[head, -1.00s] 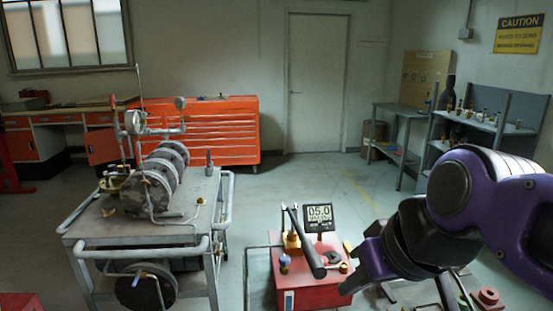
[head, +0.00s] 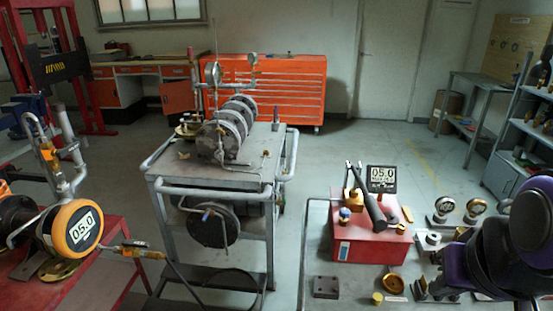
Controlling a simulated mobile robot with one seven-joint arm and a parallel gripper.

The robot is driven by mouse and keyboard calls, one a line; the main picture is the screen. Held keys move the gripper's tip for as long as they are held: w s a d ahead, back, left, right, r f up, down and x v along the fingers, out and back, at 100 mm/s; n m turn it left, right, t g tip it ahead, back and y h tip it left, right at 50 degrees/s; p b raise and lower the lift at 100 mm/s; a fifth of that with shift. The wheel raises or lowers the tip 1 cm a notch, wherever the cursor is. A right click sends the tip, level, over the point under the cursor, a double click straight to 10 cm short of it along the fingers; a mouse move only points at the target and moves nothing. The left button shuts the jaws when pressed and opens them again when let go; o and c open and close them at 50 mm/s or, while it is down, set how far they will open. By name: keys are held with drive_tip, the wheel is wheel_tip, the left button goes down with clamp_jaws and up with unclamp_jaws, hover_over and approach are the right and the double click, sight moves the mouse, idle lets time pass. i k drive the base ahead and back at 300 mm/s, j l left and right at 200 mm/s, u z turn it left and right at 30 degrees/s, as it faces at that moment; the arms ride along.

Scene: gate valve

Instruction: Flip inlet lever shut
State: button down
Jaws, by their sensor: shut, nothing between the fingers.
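I cannot tell for certain which lever is the inlet lever. The red pump box (head: 368,245) carries a dark, slanting pump lever (head: 373,207). My gripper (head: 446,264) is at the lower right, partly cut off by my purple arm.
A display (head: 382,179) reading 05.0 stands on the pump box. Small gauges (head: 475,208) and loose parts lie around it. The orange tool chest (head: 265,90) stands behind the cart. Open floor (head: 370,150) lies between the cart and the shelves (head: 515,150).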

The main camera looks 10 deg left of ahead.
sight(126, 243)
drive_tip(key=k+u, duration=0.55)
drive_tip(key=i+j+u, duration=0.1)
drive_tip(key=u, duration=0.3)
drive_tip(key=i+u, duration=0.1)
drive_tip(key=u, duration=0.3)
drive_tip(key=i+u, duration=0.15)
drive_tip(key=u, duration=0.2)
drive_tip(key=i, duration=0.6)
drive_tip(key=l+u, duration=0.05)
